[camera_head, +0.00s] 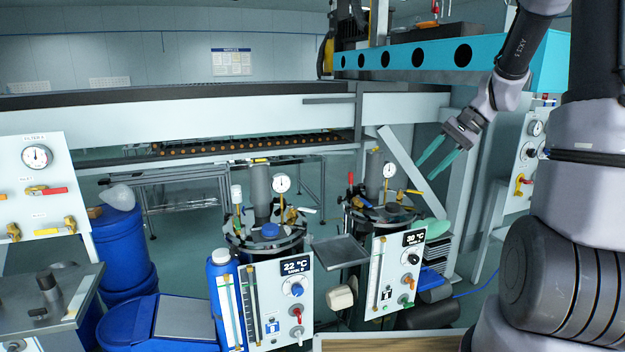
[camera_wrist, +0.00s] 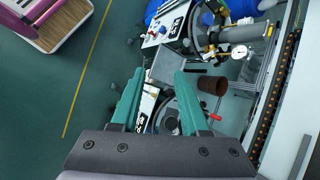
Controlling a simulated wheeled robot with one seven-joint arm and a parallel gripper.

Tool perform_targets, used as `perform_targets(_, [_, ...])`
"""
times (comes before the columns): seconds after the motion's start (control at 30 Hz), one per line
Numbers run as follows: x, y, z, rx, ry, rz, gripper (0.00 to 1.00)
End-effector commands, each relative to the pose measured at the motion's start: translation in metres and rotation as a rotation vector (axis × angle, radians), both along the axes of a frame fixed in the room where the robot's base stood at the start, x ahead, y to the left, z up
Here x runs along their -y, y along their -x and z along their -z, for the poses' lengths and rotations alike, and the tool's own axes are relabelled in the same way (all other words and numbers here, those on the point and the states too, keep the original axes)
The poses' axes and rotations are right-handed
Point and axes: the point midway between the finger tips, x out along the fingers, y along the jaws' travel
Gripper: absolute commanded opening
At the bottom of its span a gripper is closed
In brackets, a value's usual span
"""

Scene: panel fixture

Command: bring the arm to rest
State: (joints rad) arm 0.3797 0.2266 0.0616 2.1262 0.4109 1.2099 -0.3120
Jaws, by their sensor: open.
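My gripper (camera_head: 436,163) is at the upper right in the head view, hanging in the air above and to the right of the right-hand vessel (camera_head: 385,212). Its two teal fingers point down and to the left. The wrist view shows the gripper (camera_wrist: 156,82) with its fingers apart and nothing between them. Through the gap I see a small grey tray (camera_wrist: 166,62) and part of the vessel below. My arm reaches down from the top right of the head view. The gripper touches nothing that I can see.
A second vessel with a 22 °C panel (camera_head: 297,265) stands left of the 30 °C panel (camera_head: 412,239). Blue drums (camera_head: 120,250) and a gauge panel (camera_head: 36,185) are at the left. A teal beam (camera_head: 435,57) crosses above. Green floor (camera_wrist: 50,110) is open in the wrist view.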

Motion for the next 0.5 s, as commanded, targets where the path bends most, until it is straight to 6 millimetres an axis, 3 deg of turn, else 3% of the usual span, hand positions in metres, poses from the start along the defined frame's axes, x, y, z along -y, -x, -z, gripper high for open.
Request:
perform_targets(0.03, [-0.008, 0.010, -0.016, 0.032, 0.042, -0.025, 0.45])
perform_targets(0.2, [-0.023, 0.044, -0.053, 0.125, 0.171, -0.087, 0.45])
perform_targets(0.5, [-0.042, 0.109, -0.105, 0.324, 0.375, -0.170, 0.45])
